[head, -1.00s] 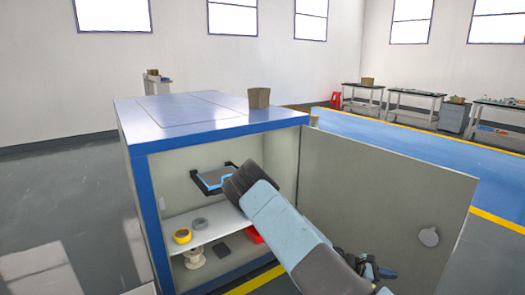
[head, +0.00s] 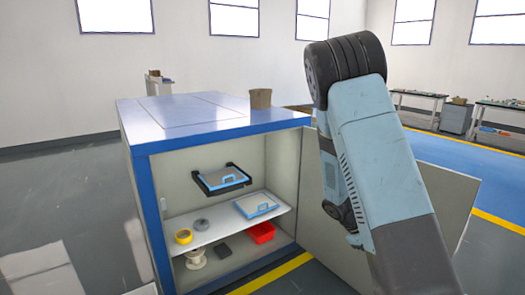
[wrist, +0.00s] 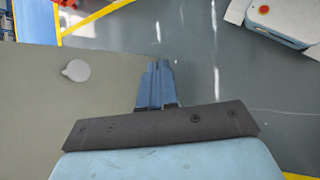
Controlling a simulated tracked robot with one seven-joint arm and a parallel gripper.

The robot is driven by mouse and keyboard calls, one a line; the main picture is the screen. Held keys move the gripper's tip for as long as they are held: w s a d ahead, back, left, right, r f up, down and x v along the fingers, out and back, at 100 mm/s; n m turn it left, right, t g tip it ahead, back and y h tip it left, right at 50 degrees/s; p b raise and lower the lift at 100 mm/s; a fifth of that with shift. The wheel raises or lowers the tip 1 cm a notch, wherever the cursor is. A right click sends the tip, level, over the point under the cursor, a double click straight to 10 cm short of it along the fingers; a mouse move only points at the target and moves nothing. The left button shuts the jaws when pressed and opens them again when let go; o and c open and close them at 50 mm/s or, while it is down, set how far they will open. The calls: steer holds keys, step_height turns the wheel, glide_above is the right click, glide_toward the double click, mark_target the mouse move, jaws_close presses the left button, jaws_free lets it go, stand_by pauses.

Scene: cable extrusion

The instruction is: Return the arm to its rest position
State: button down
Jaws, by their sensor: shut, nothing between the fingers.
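My gripper shows in the wrist view (wrist: 157,78), its two blue fingers shut together with nothing between them. It points down over the grey floor, beside the edge of the open cabinet door (wrist: 50,110). In the head view my arm is raised and bent on the right, in front of the door (head: 450,195). The hand hangs below the bend and is partly hidden by the arm there.
The blue-topped cabinet (head: 210,114) stands open at centre. Inside are blue-handled cases (head: 262,205), yellow tape (head: 183,236), a red bin (head: 261,233) and a spool (head: 195,258). A cardboard box (head: 260,98) sits on top. Workbenches (head: 425,94) stand far back.

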steer(key=s+a+r+m+t+y, duration=0.1)
steer(key=s+a+r+y, duration=0.15)
steer(key=r, duration=0.45)
steer(key=s+a+r+m+t+y, duration=0.1)
steer(key=s+a+r+m+t, duration=0.15)
steer(key=r, duration=0.45)
steer(key=s+a+r+m+t+y, duration=0.1)
steer(key=s+a+r+y, duration=0.15)
steer(key=r, duration=0.35)
steer(key=s+a+r+m+t+y, duration=0.1)
steer(key=s+a+r+t, duration=0.3)
steer(key=s+r, duration=0.7)
steer(key=shift+s+a+r+m+y, duration=0.3)
steer(key=shift+s+a+r+m, duration=0.1)
steer(key=shift+s, duration=0.75)
